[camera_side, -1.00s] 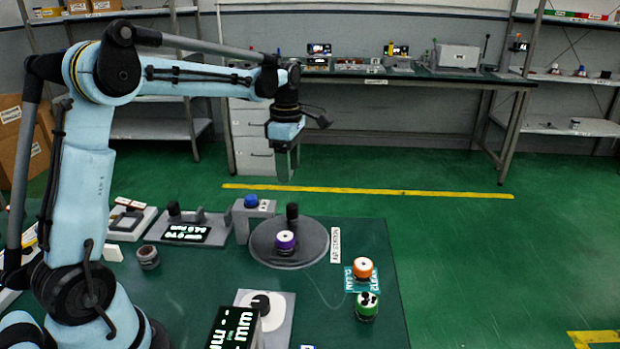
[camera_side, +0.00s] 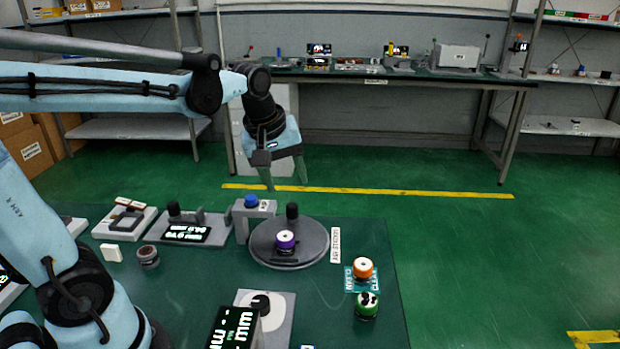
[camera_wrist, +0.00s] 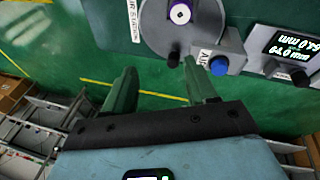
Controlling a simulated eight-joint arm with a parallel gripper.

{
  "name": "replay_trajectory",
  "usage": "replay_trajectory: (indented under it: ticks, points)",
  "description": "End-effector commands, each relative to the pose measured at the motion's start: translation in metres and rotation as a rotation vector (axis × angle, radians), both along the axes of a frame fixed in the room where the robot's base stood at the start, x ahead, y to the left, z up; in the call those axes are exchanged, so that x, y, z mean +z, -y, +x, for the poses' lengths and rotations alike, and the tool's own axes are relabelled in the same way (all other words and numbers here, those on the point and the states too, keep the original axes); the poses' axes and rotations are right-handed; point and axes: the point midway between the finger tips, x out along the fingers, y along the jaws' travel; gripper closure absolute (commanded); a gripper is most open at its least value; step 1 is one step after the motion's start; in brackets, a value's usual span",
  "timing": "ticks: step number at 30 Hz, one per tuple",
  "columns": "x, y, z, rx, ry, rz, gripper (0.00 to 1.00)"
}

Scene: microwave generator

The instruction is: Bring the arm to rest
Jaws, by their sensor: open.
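My gripper (camera_side: 286,188) hangs open and empty in the air in the side view, above and beyond the far edge of the green table (camera_side: 368,240). Its two green fingers are spread apart with nothing between them. In the wrist view the gripper (camera_wrist: 160,88) is also open, with green floor and a yellow line showing between the fingers. My arm stretches in from the left at upper height.
A round grey turntable (camera_side: 262,251) carries a purple-sided part (camera_side: 285,240). A blue-knobbed block (camera_side: 251,203) stands beside it. Orange (camera_side: 362,268) and green (camera_side: 367,305) parts sit at right. A black display (camera_side: 233,328) is at front. Air around the gripper is clear.

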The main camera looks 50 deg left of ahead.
Motion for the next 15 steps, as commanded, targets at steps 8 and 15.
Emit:
replay_trajectory:
  ticks: [8,15]
  points:
    - [-0.015,0.036,-0.048,-0.571,0.152,0.227,0.43]
    - [-0.032,0.051,-0.069,-0.878,0.235,0.393,0.43]
